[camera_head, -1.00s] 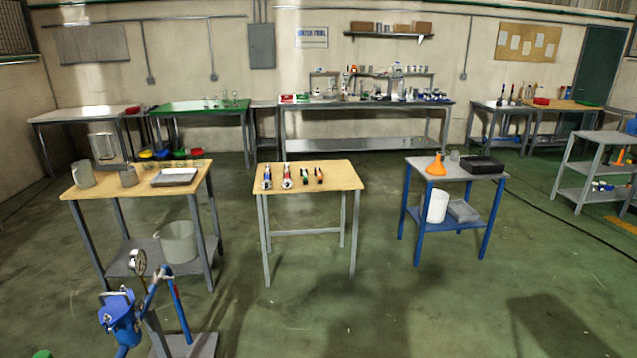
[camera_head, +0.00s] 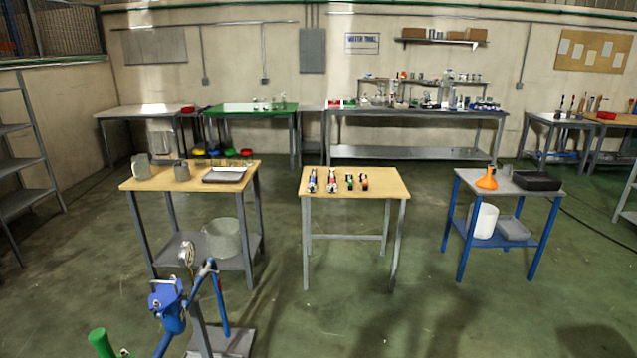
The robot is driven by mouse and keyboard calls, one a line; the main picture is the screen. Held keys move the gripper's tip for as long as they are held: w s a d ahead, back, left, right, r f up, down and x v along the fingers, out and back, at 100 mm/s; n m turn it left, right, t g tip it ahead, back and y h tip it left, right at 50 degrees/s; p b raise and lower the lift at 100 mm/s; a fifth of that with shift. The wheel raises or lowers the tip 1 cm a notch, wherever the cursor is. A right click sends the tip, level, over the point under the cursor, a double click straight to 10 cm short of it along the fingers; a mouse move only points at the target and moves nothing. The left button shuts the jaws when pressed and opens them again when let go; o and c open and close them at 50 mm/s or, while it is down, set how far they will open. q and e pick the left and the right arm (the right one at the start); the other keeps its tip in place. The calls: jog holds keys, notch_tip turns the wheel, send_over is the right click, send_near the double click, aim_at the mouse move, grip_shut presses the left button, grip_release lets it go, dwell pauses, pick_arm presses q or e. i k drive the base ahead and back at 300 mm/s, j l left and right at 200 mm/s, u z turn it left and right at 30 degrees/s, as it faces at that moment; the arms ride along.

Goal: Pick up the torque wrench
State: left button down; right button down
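Several small tools lie side by side on the middle wooden-topped table (camera_head: 345,177). They are a blue-and-red one (camera_head: 312,181), a red-and-silver one (camera_head: 332,181), a green one (camera_head: 350,182) and an orange-red one (camera_head: 364,182). They are too small to tell whether one is the torque wrench. Neither of my grippers is in view.
A wooden-topped table (camera_head: 139,183) with cups and a tray (camera_head: 224,175) stands left. A blue-legged table (camera_head: 470,182) with an orange funnel (camera_head: 487,180) stands right. A blue device with a gauge (camera_head: 168,300) stands in the left foreground. Floor before the middle table is clear.

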aim_at(313, 170)
jog(key=i+z, duration=0.2)
jog(key=i, duration=2.25)
